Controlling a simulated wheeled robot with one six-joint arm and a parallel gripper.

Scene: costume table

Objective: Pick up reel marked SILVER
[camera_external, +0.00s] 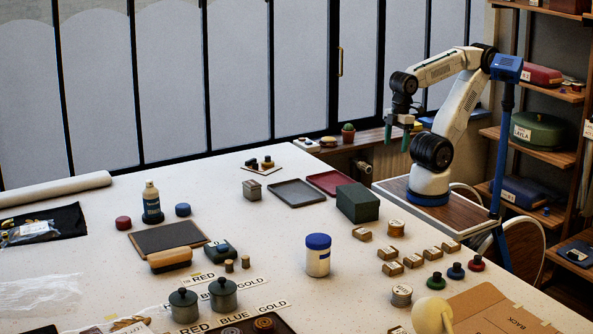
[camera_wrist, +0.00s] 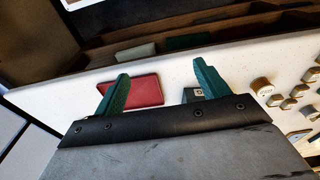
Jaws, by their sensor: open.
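The back one seems to show at the right of the wrist view (camera_wrist: 262,86). Their lettering is too small to read, so I cannot tell which is marked SILVER. More coils (camera_external: 264,323) lie in a dark tray at the bottom edge, partly cut off. My gripper (camera_external: 398,138) is raised beyond the table's far right side, away from these pieces. Its green fingers (camera_wrist: 160,78) are apart with nothing between them.
Several small labelled blocks (camera_external: 412,261) lie between the two round pieces. A dark green box (camera_external: 357,203), a red tray (camera_external: 329,182) and a grey tray (camera_external: 297,193) are toward the back. A blue-lidded jar (camera_external: 318,256) stands mid-table. Three coloured knobs (camera_external: 456,271) sit at right.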

